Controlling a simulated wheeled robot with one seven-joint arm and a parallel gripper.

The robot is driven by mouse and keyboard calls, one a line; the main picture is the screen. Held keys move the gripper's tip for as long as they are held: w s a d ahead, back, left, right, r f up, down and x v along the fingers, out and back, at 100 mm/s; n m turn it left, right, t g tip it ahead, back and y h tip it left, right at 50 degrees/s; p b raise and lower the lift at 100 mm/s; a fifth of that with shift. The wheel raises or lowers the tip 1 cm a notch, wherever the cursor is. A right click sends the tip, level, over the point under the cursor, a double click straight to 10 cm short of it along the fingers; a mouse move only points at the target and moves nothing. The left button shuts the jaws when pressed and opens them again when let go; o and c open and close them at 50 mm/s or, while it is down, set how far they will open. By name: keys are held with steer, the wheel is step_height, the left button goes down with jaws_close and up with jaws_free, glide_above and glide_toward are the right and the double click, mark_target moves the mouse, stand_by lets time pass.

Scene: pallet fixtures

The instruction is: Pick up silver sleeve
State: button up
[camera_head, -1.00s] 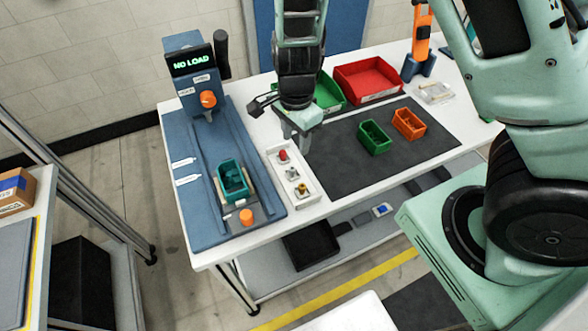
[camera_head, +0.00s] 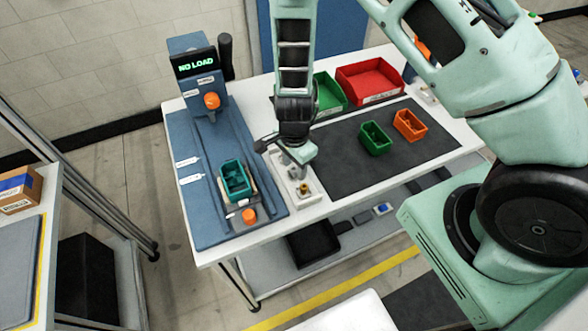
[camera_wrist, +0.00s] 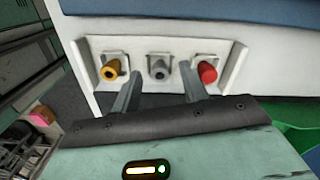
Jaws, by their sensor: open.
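The silver sleeve (camera_wrist: 158,68) stands in the middle of a white tray (camera_wrist: 228,57) in the wrist view. A gold piece (camera_wrist: 111,70) is left of it and a red piece (camera_wrist: 207,72) right of it. My gripper (camera_wrist: 162,82) is open and empty. Its two fingers point toward the tray, with the silver sleeve between their lines; I cannot tell how close they are. The gold piece (camera_head: 303,187) shows there.
Left of the tray is a blue fixture (camera_head: 205,225) with a teal bin (camera_head: 235,180), an orange knob (camera_head: 249,216) and a "NO LOAD" display (camera_head: 195,62). Right are a dark mat (camera_head: 345,175), green (camera_head: 375,139) and orange (camera_head: 409,125) bins. A red bin (camera_head: 370,83) stands behind.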

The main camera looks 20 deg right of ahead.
jaws_close()
steer(key=shift+r, duration=0.1)
